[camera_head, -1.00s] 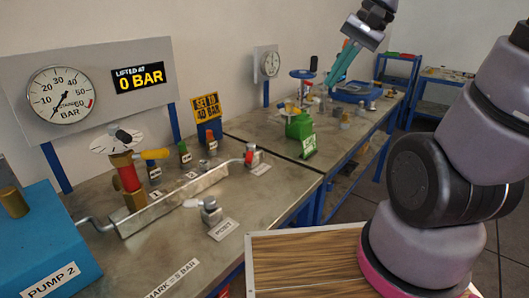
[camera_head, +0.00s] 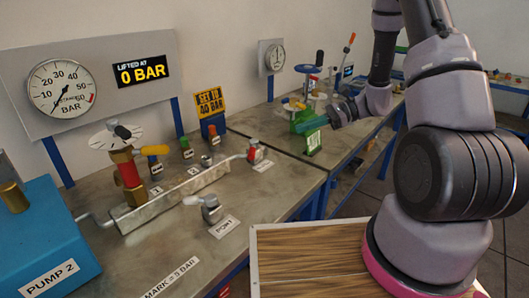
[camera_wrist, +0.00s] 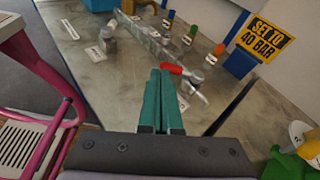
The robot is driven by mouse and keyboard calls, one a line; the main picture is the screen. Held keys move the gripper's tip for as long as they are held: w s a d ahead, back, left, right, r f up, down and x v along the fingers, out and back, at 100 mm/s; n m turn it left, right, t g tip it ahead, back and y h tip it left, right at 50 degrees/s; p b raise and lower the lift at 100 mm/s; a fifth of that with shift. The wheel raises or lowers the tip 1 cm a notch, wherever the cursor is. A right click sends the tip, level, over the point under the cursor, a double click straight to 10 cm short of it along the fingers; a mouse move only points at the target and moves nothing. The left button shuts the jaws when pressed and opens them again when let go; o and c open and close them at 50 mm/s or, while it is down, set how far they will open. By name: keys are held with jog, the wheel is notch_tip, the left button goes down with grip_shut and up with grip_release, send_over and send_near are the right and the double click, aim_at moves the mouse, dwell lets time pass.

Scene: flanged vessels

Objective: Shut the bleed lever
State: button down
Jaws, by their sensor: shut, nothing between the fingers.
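A small lever valve with a red handle (camera_head: 251,155) sits at the right end of the metal channel on the near bench. It also shows in the wrist view, with its red handle (camera_wrist: 173,69) just beyond my fingertips in the picture. Which lever is the bleed lever cannot be read from the labels. My gripper (camera_head: 303,126), with teal fingers, is shut and empty, right of the red handle.
The channel (camera_head: 178,197) crosses the bench, with a port fitting (camera_head: 210,209) in front. A blue pump box (camera_head: 45,240) stands left. The "SET TO 40 BAR" sign (camera_head: 210,102) stands behind. A green object (camera_wrist: 290,163) lies near my gripper.

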aim_at(254, 153)
notch_tip(254, 153, down, 7)
jog(key=w+d+m+t, duration=0.1)
jog(key=w+m+t, duration=0.1)
jog(key=m, duration=0.1)
jog(key=shift+y, duration=0.4)
jog(key=x, duration=1.3)
jog(key=shift+a+f, duration=0.1)
jog(key=shift+a, duration=0.25)
jog(key=shift+a, duration=0.15)
jog(key=shift+s+a+m+t+h, duration=0.2)
jog(key=shift+a+m+t, duration=0.35)
jog(key=shift+m+t, duration=0.4)
jog(key=shift+s+a+m+t+h, duration=0.15)
jog(key=shift+a+m+t+h, duration=0.15)
jog(key=shift+a+m+t, duration=0.6)
jog(key=shift+w+a+n, duration=0.2)
jog(key=shift+a+n, duration=0.05)
jog(key=shift+a, duration=1.1)
